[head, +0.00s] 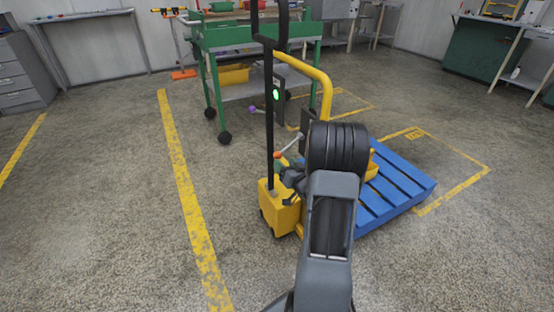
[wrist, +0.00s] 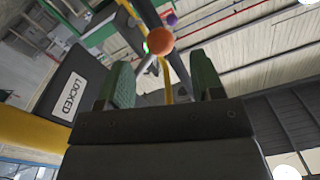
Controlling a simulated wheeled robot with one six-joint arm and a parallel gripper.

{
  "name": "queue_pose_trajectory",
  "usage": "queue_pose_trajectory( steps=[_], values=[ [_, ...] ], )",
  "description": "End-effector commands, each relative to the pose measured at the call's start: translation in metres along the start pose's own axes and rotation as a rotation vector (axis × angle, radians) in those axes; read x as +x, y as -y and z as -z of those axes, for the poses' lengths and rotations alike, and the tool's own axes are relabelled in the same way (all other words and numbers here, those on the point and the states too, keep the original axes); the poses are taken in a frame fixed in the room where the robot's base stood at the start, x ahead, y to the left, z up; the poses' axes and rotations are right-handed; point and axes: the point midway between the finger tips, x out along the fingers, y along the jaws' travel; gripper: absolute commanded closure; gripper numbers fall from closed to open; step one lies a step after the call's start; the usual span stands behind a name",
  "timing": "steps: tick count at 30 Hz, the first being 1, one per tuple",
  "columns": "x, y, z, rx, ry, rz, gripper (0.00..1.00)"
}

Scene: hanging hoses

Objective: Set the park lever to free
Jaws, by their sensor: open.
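An orange ball knob (wrist: 160,40) on a thin pale rod shows in the wrist view, just beyond and between my fingertips and apart from them. I take it for the park lever. A plate reading LOCKED (wrist: 70,97) is to its left on a dark panel. In the head view a pale rod (head: 289,145) with a reddish end stands out beside the black mast of the yellow truck (head: 279,207). My gripper (wrist: 163,75) is open with nothing between its green fingers. In the head view my arm partly hides the gripper and the truck.
A blue pallet (head: 395,188) lies right of the truck. A yellow curved bar (head: 318,78) and the black mast (head: 268,110) rise close to my gripper. A green cart (head: 250,40) stands behind. The floor at the left is clear.

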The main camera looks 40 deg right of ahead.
Motion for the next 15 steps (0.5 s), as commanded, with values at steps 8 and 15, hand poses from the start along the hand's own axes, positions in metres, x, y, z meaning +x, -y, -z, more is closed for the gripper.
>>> queue_pose_trajectory(
  steps=[8,15],
  values=[
    [0.043,0.0,-0.002,-0.001,0.0,0.001,0.4],
    [0.06,0.0,-0.001,0.0,0.001,-0.001,0.4]
  ],
)
